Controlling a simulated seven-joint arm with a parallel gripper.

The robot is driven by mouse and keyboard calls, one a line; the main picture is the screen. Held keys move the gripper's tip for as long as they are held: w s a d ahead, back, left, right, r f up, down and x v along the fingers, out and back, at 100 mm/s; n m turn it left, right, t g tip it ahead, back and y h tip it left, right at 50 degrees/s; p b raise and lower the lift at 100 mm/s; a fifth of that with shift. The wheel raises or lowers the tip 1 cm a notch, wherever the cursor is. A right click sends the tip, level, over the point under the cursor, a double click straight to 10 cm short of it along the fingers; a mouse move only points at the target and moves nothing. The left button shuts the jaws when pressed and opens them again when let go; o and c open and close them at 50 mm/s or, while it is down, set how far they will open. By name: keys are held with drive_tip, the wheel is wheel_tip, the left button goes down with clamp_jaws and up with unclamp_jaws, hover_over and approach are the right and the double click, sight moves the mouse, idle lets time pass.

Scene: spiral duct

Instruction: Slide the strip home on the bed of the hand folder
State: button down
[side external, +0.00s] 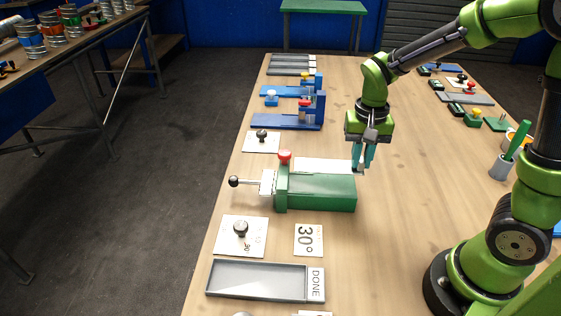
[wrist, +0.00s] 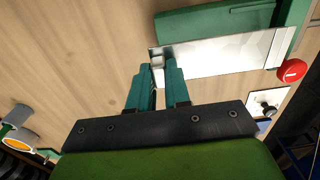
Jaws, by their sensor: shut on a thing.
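The strip (wrist: 220,58) is a flat, pale metallic piece lying along the green bed of the hand folder. In the side external view the strip (side external: 322,166) shows on the far side of the bed (side external: 325,192). My gripper (side external: 362,168) is at the strip's right end there. In the wrist view the teal fingers of my gripper (wrist: 163,75) are closed on the strip's near end. The hand folder has a red knob (side external: 284,156), which also shows in the wrist view (wrist: 292,71), and a black-ended lever (side external: 234,181) at left. Contact under the strip is not clear.
A grey tray marked DONE (side external: 258,280) and a 30° card (side external: 309,240) lie in front of the folder. A plate with a black knob (side external: 241,230) is beside the card. Blue fixtures (side external: 290,120) stand behind. The table right of my gripper is clear up to a grey cup (side external: 502,167).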

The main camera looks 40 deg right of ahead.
sight(336, 166)
drive_tip(key=shift+f, duration=2.45)
drive_tip(key=shift+w+a+f, duration=0.15)
drive_tip(key=shift+w+a, duration=1.65)
drive_tip(key=shift+w+a, duration=0.1)
drive_tip(key=shift+w, duration=0.05)
drive_tip(key=c, duration=1)
unclamp_jaws()
drive_tip(key=shift+f, duration=0.1)
drive_tip(key=shift+o, duration=0.5)
drive_tip(key=o, duration=0.5)
drive_tip(key=shift+c, duration=0.2)
drive_tip(key=shift+r, duration=3.55)
